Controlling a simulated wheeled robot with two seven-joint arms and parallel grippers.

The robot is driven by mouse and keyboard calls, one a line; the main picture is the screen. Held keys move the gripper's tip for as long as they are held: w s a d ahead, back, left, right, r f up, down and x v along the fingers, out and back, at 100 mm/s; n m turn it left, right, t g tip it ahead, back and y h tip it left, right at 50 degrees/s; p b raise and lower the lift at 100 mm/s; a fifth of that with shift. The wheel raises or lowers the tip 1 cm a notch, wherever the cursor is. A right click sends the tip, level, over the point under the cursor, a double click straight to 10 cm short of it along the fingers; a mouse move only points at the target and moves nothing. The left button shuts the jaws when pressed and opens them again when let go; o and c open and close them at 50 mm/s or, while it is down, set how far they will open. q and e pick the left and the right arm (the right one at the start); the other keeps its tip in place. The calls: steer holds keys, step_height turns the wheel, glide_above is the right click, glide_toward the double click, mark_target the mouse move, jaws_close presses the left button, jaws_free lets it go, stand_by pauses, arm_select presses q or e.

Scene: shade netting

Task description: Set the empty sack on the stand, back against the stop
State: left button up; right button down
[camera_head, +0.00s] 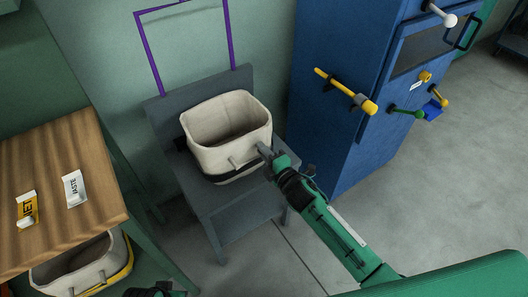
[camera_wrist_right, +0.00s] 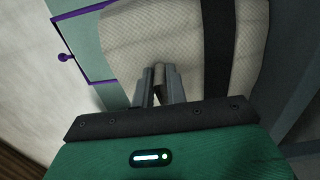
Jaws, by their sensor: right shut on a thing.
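The empty sack (camera_head: 228,130), cream cloth with a dark band low down, is upright on the grey stand (camera_head: 233,207) in the head view. Its open top shows a bare inside. The stand's grey back panel (camera_head: 163,112) rises behind it as the stop; whether the sack touches it I cannot tell. My right gripper (camera_head: 264,153) is at the sack's front right side, shut on its small handle. In the right wrist view the fingers (camera_wrist_right: 160,88) close on the handle against the sack's cloth (camera_wrist_right: 190,40). My left gripper (camera_head: 155,292) barely shows at the bottom edge, its jaws unseen.
A purple frame (camera_head: 232,40) rises behind the stand. A blue cabinet (camera_head: 330,135) with a yellow handle (camera_head: 345,91) stands close on the right. A wooden table (camera_head: 75,200) with two labels is at left, and another cream sack (camera_head: 75,272) with a yellow band sits below it.

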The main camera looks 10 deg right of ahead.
steer(key=c, duration=1.4)
jaws_free()
arm_select(q)
steer(key=shift+r, duration=0.1)
arm_select(e)
steer(key=v, duration=1.2)
steer(key=s+d+f+m+g+h, duration=0.65)
steer(key=s+f+m, duration=0.3)
steer(key=m, duration=0.45)
arm_select(q)
steer(key=shift+f, duration=0.3)
arm_select(e)
steer(key=s+f+m+g, duration=0.2)
steer(key=s+m+g, duration=0.1)
steer(key=s, duration=0.4)
steer(key=s+f+m+g, duration=0.2)
steer(key=s+m+g, duration=0.1)
steer(key=s, duration=0.4)
steer(key=shift+a+f+m+g, duration=0.35)
steer(key=shift+f+m+g, duration=0.05)
steer(key=shift+g, duration=0.05)
arm_select(q)
steer(key=shift+d, duration=0.1)
arm_select(e)
steer(key=shift+s, duration=0.1)
